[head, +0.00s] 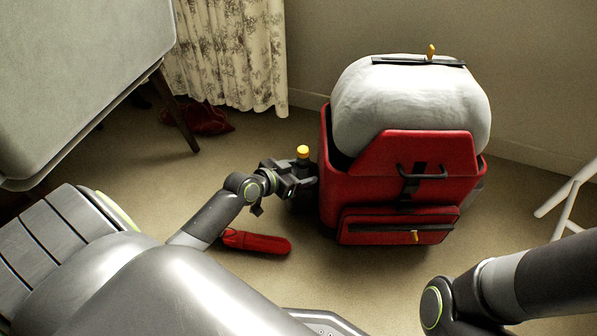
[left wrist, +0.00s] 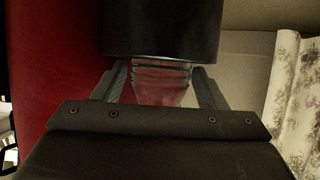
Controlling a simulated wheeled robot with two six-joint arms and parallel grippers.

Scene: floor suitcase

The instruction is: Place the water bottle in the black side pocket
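The water bottle shows its yellow cap (head: 303,151) in the head view, upright beside the left side of the red suitcase (head: 327,178). My left gripper (head: 300,178) is at the bottle just below the cap. In the left wrist view the clear bottle (left wrist: 160,80) is between the two fingers, which appear closed on its sides. The black side pocket (left wrist: 163,28) fills the top of that view and hides the rest of the bottle. My right gripper is out of view; only part of the right arm shows.
A grey-white bulging load (head: 410,105) fills the suitcase. A red object (head: 257,243) lies on the floor left of the suitcase. A floral curtain (head: 230,50) hangs behind, and a grey table (head: 75,80) stands at left. White furniture legs (head: 567,200) are at right.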

